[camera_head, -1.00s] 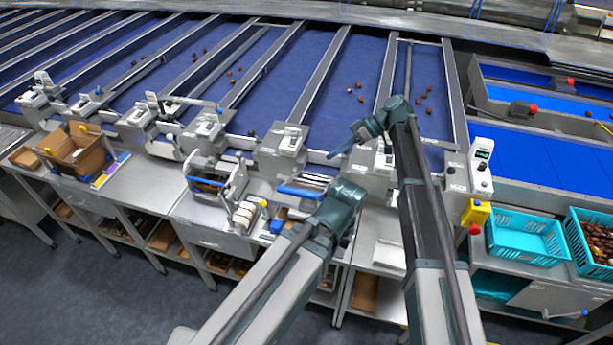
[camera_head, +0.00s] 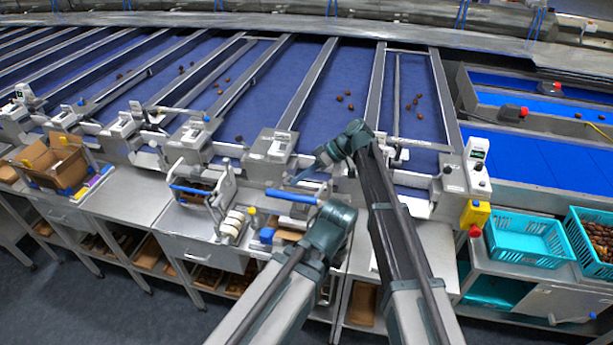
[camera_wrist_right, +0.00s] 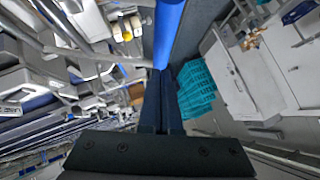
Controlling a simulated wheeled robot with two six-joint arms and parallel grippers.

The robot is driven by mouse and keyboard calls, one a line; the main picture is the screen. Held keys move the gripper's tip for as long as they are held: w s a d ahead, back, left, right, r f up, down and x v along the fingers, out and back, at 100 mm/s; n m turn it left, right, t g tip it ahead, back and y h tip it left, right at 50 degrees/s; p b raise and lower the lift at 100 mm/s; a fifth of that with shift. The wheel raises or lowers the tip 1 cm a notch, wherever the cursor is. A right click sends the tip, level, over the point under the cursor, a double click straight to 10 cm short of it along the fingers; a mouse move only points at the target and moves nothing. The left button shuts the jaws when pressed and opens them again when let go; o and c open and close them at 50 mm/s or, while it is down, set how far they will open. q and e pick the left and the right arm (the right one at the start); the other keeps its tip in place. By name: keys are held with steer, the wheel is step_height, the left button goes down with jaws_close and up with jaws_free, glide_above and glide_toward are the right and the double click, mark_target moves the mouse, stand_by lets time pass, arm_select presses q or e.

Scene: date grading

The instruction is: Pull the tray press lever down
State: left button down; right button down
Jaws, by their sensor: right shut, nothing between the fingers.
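A lever with a long blue grip (camera_head: 291,195) lies roughly level over the bench, in front of the blue belts. My right gripper (camera_head: 301,177) comes in from the right and is shut and empty, close above and behind the grip. In the right wrist view, the shut fingers (camera_wrist_right: 160,75) point at the blue grip (camera_wrist_right: 168,30), which runs up from near their tips. I cannot tell whether they touch it. The press body under the grip is partly hidden by my left arm. My left gripper is not seen.
A metal frame with a blue bar (camera_head: 192,189) and white rolls (camera_head: 232,224) stands left of the lever. A cardboard box (camera_head: 58,165) is far left. Turquoise crates (camera_head: 528,240) stand at right, and also show in the right wrist view (camera_wrist_right: 195,88). Belt stations line the back.

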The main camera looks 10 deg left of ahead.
steer(key=shift+s+f+b, duration=0.2)
steer(key=shift+f+b, duration=0.05)
steer(key=shift+f, duration=0.2)
steer(key=shift+s+f+b, duration=0.2)
steer(key=shift+f+b, duration=0.05)
steer(key=shift+f, duration=0.2)
